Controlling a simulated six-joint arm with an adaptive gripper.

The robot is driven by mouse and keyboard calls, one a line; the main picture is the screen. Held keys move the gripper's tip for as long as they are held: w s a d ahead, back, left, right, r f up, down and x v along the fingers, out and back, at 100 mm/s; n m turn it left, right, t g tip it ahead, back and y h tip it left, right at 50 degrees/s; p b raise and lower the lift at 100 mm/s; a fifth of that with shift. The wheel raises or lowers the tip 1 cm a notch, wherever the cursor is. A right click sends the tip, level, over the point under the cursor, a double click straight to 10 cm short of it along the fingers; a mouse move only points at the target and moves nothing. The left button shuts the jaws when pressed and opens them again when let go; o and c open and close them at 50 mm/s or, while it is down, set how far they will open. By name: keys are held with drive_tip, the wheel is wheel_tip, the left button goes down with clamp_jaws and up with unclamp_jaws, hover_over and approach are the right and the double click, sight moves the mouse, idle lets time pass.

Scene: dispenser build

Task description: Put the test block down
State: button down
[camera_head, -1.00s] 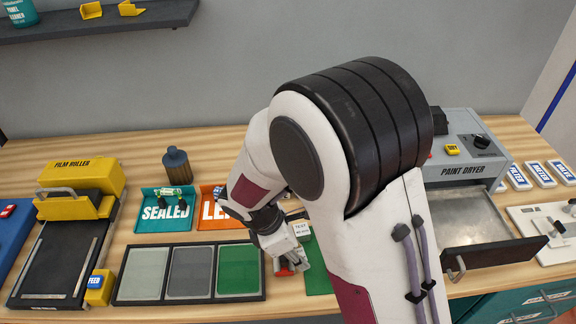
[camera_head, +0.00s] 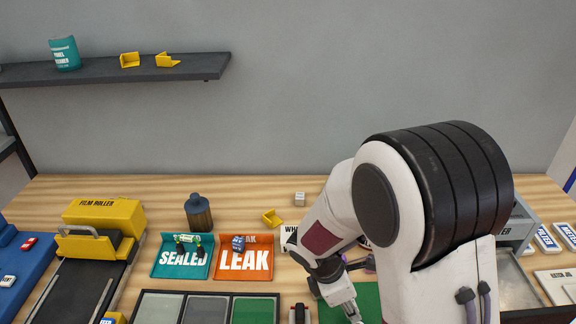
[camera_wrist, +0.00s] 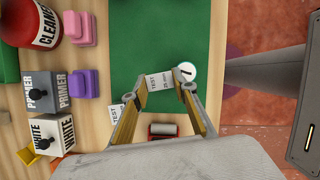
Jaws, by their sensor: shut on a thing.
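My gripper (camera_wrist: 165,84) is shut on the test block (camera_wrist: 159,78), a pale block with a TEST label, in the wrist view. The block is between the fingertips, over the green mat (camera_wrist: 150,35); I cannot tell whether it touches the mat. A second pale piece with a TEST label (camera_wrist: 116,114) lies left of the fingers by the mat's edge. A round white piece with a black mark (camera_wrist: 187,70) is beside the right fingertip. In the head view my gripper (camera_head: 350,310) is at the bottom edge over the mat (camera_head: 368,298), and the block is not discernible.
A red and grey tool (camera_wrist: 163,130) lies near the fingers. PRIMER (camera_wrist: 45,90) and WHITE (camera_wrist: 50,135) blocks and a red cleaner bottle (camera_wrist: 34,20) stand left. In the head view, SEALED (camera_head: 183,258) and LEAK (camera_head: 245,262) trays are left of my arm.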

drive_tip(key=shift+w+d, duration=0.2)
drive_tip(key=shift+d, duration=0.7)
drive_tip(key=shift+a, duration=0.15)
drive_tip(key=shift+s+a, duration=0.35)
drive_tip(key=shift+a, duration=1.3)
drive_tip(key=shift+s+a, duration=0.35)
drive_tip(key=shift+a, duration=1.25)
drive_tip(key=shift+s+a, duration=0.35)
drive_tip(key=shift+a, duration=1.3)
drive_tip(key=shift+w+d, duration=0.6)
drive_tip(key=shift+d, duration=2.3)
drive_tip(key=shift+w+d, duration=0.6)
drive_tip(key=shift+d, duration=2.35)
drive_tip(key=shift+w+d, duration=0.6)
drive_tip(key=shift+d, duration=2.3)
drive_tip(key=shift+f, duration=1.8)
drive_tip(key=shift+a+r, duration=0.2)
drive_tip(key=shift+r, duration=0.45)
drive_tip(key=shift+r, duration=0.1)
